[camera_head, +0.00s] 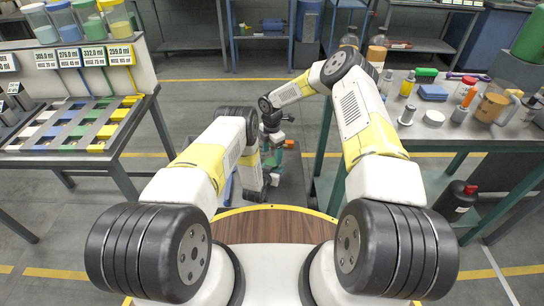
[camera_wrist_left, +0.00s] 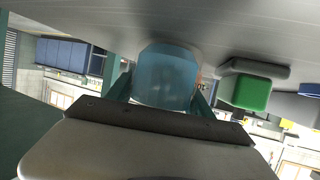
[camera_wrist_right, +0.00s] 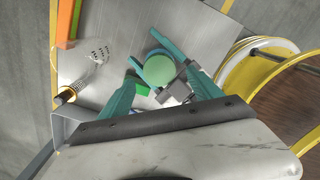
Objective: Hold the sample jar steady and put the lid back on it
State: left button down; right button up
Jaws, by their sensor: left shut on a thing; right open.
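The sample jar (camera_wrist_left: 167,78), a translucent blue body, sits between the teal fingers of my left gripper (camera_wrist_left: 163,88) in the left wrist view. My left gripper is shut on it. In the right wrist view, a round teal-green top (camera_wrist_right: 158,69) shows between and beyond the fingers of my right gripper (camera_wrist_right: 160,76), which is open. I cannot tell whether this round top is the jar's open mouth or a lid. In the head view the jar is hidden among the wrists. A white disc (camera_head: 433,118), possibly the lid, lies on the right table.
A grey metal surface (camera_wrist_right: 85,62) lies below, with a green block (camera_wrist_right: 137,85) and a clear vessel (camera_wrist_right: 88,72). A rack of coloured bins (camera_head: 75,125) stands left.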

aim_at(272, 162)
notch_tip(272, 162, up, 4)
jog(key=shift+f+n, duration=0.25)
jog(key=shift+n, duration=0.75)
jog(key=shift+f, duration=0.1)
jog(key=shift+f, duration=3.95)
jog(key=shift+c, duration=0.5)
jog(key=c, duration=1.5)
jog(key=o, duration=1.6)
